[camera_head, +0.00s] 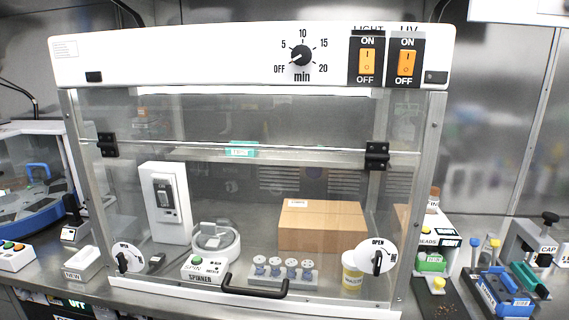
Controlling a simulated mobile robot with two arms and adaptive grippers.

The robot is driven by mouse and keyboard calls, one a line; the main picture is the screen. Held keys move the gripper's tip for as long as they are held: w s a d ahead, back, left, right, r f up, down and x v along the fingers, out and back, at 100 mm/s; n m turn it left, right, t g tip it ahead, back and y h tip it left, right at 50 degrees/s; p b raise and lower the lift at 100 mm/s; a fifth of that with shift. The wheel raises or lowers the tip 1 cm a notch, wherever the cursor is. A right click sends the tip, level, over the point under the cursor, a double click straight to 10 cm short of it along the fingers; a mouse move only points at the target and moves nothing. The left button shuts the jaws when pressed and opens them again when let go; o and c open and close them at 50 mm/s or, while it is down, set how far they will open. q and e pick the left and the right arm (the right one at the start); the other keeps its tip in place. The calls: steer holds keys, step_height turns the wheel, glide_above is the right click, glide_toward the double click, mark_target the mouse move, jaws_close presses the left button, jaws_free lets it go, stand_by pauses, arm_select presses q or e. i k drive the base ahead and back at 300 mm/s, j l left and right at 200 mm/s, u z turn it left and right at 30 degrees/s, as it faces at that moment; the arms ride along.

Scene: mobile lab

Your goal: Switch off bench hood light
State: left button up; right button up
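The bench hood (180,57) stands on the bench in the head view, with a white control panel across its top. The light switch (367,62) is a yellow rocker on a black plate, marked LIGHT with ON above and OFF below. I cannot tell for sure which way the rocker is tipped. A bright white strip (240,91) shows under the panel. Neither of my grippers is in view.
A similar UV switch (406,63) sits just right of the light switch. A timer dial (302,55) is to its left. The glass front with its black handle (255,288) is down. A cardboard box (322,226) and a spinner (215,245) stand behind the glass.

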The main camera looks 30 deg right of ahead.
mark_target(366, 56)
steer(key=l+z, duration=0.1)
steer(key=z, duration=0.65)
steer(key=l+z, duration=0.1)
steer(key=z, duration=0.3)
steer(key=i, duration=0.05)
